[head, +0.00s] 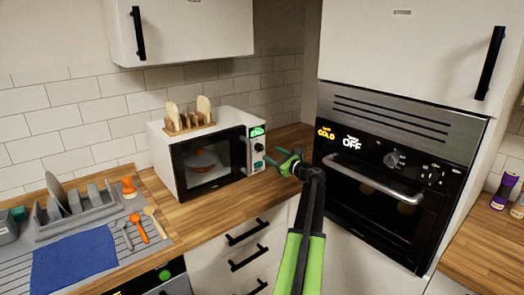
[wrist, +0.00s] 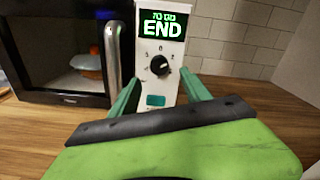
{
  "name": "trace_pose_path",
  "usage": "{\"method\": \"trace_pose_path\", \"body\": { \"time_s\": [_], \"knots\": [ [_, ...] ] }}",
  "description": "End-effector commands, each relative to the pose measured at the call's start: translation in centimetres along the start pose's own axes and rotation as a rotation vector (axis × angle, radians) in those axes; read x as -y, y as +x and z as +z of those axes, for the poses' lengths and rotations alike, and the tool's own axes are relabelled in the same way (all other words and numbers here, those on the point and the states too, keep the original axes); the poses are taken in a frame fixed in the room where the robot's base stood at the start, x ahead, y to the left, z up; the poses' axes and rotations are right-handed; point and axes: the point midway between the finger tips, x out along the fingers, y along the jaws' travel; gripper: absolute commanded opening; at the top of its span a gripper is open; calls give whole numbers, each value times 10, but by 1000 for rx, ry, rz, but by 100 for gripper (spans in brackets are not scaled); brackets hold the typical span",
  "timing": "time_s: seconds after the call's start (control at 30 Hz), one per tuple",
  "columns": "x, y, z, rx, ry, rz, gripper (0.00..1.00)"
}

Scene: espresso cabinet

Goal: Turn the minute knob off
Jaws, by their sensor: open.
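The microwave (head: 205,155) stands on the wooden counter, its control panel on the right of its door. A round black knob (wrist: 160,66) with numbers around it sits on that panel; it shows small in the head view (head: 259,147). A green-lit display (wrist: 164,26) above it reads END, with smaller text over it. A teal button (wrist: 155,101) is below the knob. My gripper (head: 291,164) is just right of and in front of the panel. In the wrist view its green fingers (wrist: 161,92) are spread open and empty, below the knob on either side, apart from it.
An oven (head: 385,185) with COLD and OFF displays stands to the right, its handle protruding. A wooden rack with bread-like slices (head: 189,118) is on the microwave. A dish rack (head: 85,208) and blue cloth (head: 75,260) lie left. Counter (wrist: 270,105) right of the microwave is clear.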

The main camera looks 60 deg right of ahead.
Motion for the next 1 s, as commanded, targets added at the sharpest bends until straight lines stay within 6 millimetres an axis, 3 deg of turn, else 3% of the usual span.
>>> {"method": "trace_pose_path", "body": {
  "time_s": [0.1,0.3,0.7,1.0],
  "knots": [
    [0,33,0,1,0,4,56],
    [-1,66,0,1,0,3,56],
    [-3,75,1,1,0,3,56],
    [-3,75,1,1,0,3,16]
  ]
}}
